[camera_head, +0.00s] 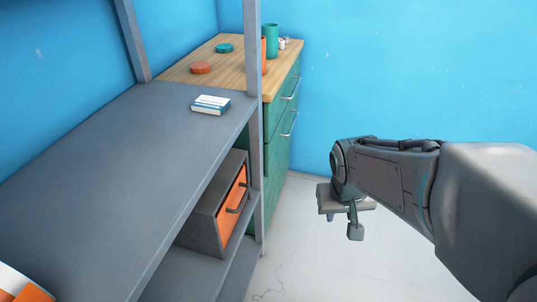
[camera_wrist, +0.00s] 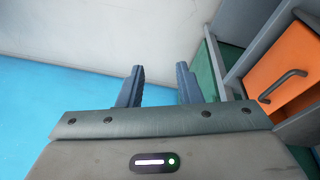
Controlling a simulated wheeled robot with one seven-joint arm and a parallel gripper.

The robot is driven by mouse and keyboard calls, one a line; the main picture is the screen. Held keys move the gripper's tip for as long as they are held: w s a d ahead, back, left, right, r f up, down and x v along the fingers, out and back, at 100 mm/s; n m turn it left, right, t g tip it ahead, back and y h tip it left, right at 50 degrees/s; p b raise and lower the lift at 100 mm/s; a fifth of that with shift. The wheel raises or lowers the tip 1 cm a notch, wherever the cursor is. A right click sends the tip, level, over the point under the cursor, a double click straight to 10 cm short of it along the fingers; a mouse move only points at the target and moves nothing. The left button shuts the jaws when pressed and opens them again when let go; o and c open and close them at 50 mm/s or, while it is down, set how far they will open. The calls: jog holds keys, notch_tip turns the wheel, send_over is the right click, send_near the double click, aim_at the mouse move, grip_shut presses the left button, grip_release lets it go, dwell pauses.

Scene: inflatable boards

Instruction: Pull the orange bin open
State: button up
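The orange bin (camera_head: 232,205) is a drawer front with a dark bar handle (camera_head: 237,197), set in a grey box on the lower level of a grey shelf unit. It looks shut in the head view. The bin also shows at the right of the wrist view (camera_wrist: 279,66), with its handle (camera_wrist: 283,85). My gripper (camera_wrist: 160,84) is open, with two dark fingers apart and nothing between them. In the head view my gripper (camera_head: 343,222) is right of the bin, over the floor, apart from it.
The grey shelf (camera_head: 130,150) has an upright post (camera_head: 253,130) near the bin. A white-and-blue box (camera_head: 210,104) lies on it. Behind stands a green cabinet (camera_head: 283,125) with a wooden top holding cups and lids. The floor (camera_head: 290,255) right of the bin is clear.

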jog(key=w+d+f+t+y+b, duration=0.1)
jog(key=w+d+f+t, duration=0.15)
jog(key=w+f, duration=0.5)
jog(key=w+d+f+t+y+b, duration=0.1)
jog(key=w+d+f+t+y, duration=0.3)
jog(key=w, duration=0.7)
jog(key=s+a+f+m+y+b, duration=0.1)
jog(key=s+a+f+y+b, duration=0.1)
jog(key=a+f+y, duration=0.55)
jog(key=s+a+r+m+g+y, duration=0.1)
jog(key=s+a+m+g+y, duration=0.15)
jog(key=s+y, duration=0.55)
jog(key=b+x, duration=0.3)
jog(key=x, duration=1.1)
jog(key=shift+r, duration=0.3)
jog(key=shift+w+d, duration=0.1)
jog(key=shift+d, duration=0.05)
